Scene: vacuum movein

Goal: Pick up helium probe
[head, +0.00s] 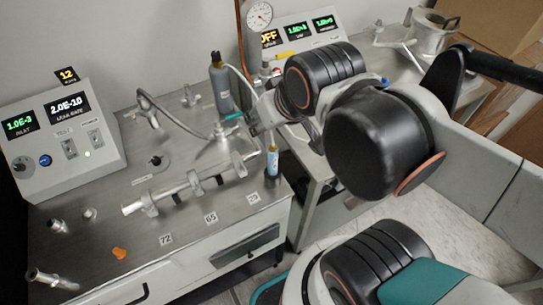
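A slim upright piece with a blue and yellow body (272,160), which looks like the helium probe, stands in a dark holder near the front right edge of the left bench (110,195). My gripper (268,128) is just above and partly in front of its top, largely hidden behind my arm's black joints. I cannot tell whether its fingers touch the probe or how far apart they are.
A metal pipe with clamps (190,187) lies left of the probe. A control box (65,125) with green readouts is at left. An orange piece (119,253) lies near the front. Another bench stands right, across a gap.

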